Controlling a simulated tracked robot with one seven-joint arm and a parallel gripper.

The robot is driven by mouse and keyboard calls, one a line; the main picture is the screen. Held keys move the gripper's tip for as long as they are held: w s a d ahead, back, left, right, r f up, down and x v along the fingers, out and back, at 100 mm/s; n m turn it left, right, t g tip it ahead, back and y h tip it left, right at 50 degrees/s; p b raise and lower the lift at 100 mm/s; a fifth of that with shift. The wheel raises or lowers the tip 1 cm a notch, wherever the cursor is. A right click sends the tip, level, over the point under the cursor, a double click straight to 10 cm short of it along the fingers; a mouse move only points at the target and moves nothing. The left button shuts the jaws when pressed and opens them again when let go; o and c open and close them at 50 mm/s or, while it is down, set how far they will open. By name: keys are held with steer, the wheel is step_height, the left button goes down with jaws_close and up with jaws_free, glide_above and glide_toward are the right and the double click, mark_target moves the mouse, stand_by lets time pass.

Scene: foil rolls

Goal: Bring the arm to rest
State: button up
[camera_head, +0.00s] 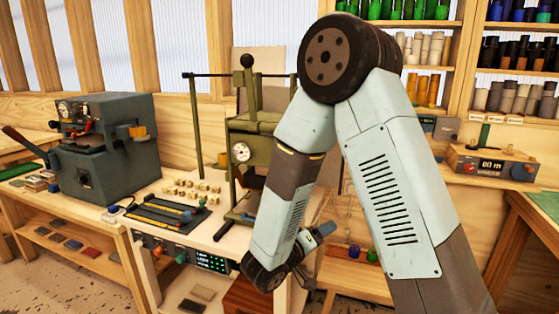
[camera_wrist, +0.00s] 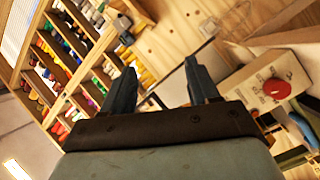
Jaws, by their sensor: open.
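My arm is folded in the head view, with its elbow high and its forearm hanging down in front of the bench. In the wrist view my gripper (camera_wrist: 159,66) shows two dark blue-grey fingers set well apart. It is open, with nothing held between the fingers. The wrist view is strongly tilted.
A green press (camera_head: 250,150) stands behind my forearm. A grey machine (camera_head: 105,150) with a lever is on the bench (camera_head: 150,215) at left. Shelves of foil rolls (camera_head: 425,50) fill the upper right.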

steer(key=s+d+r+m+g+y, duration=0.1)
steer(key=s+d+r+m+g, duration=0.1)
steer(key=s+d+r+g, duration=0.4)
steer(key=s+d+r+m+g+y, duration=0.1)
steer(key=s+d+r+m+g, duration=0.1)
steer(key=s+d+r+g, duration=0.45)
steer(key=s+r+n+t+y, duration=0.2)
steer(key=s+r+t+y, duration=0.4)
steer(key=s+y, duration=0.3)
steer(key=shift+a+r+y, duration=0.2)
steer(key=shift+r+y, duration=0.4)
steer(key=shift+r, duration=0.25)
